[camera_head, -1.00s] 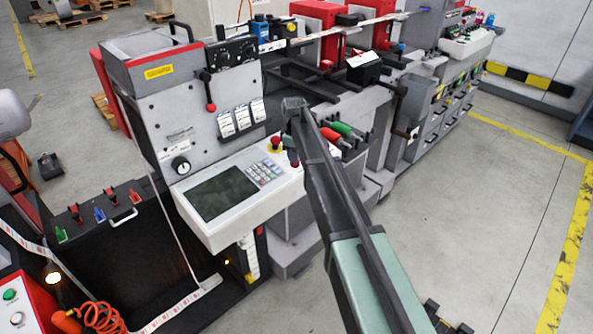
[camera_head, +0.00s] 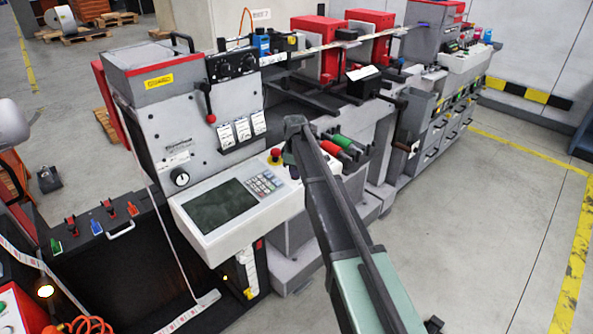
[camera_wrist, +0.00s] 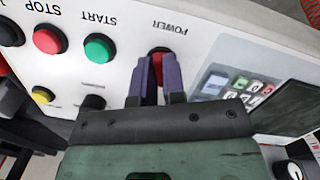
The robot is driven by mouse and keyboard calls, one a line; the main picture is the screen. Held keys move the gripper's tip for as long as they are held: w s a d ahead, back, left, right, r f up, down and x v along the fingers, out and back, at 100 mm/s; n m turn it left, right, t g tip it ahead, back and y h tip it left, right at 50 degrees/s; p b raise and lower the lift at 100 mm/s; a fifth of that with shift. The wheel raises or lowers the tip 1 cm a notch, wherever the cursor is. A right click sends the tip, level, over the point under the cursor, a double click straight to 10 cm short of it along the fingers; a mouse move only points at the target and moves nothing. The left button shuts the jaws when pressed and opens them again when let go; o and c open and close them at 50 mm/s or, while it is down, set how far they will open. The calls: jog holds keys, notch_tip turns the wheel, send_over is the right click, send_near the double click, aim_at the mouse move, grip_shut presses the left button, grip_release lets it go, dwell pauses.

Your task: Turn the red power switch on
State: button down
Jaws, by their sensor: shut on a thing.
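The red power switch (camera_wrist: 158,58) is on the white control panel (camera_wrist: 125,18) in the wrist view, beside the upside-down POWER label. My gripper (camera_wrist: 157,68) has its two purple fingers on either side of the switch, shut on it. The fingers hide much of the switch, so I cannot tell its setting. In the head view my arm (camera_head: 335,215) reaches to the right end of the panel, and the switch cannot be made out there.
Close by on the panel are the green START button (camera_wrist: 99,48), the red STOP button (camera_wrist: 48,39), a black knob (camera_wrist: 93,102) and a keypad (camera_wrist: 240,90). A dark screen (camera_head: 218,206) is left of the keypad. Floor on the right (camera_head: 480,220) is clear.

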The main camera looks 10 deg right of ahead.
jog(key=m, duration=0.4)
jog(key=m+y, duration=0.1)
jog(key=m, duration=0.4)
jog(key=shift+g, duration=0.3)
jog(key=shift+m, duration=0.4)
jog(key=c, duration=1.2)
grip_release()
jog(key=shift+r, duration=0.1)
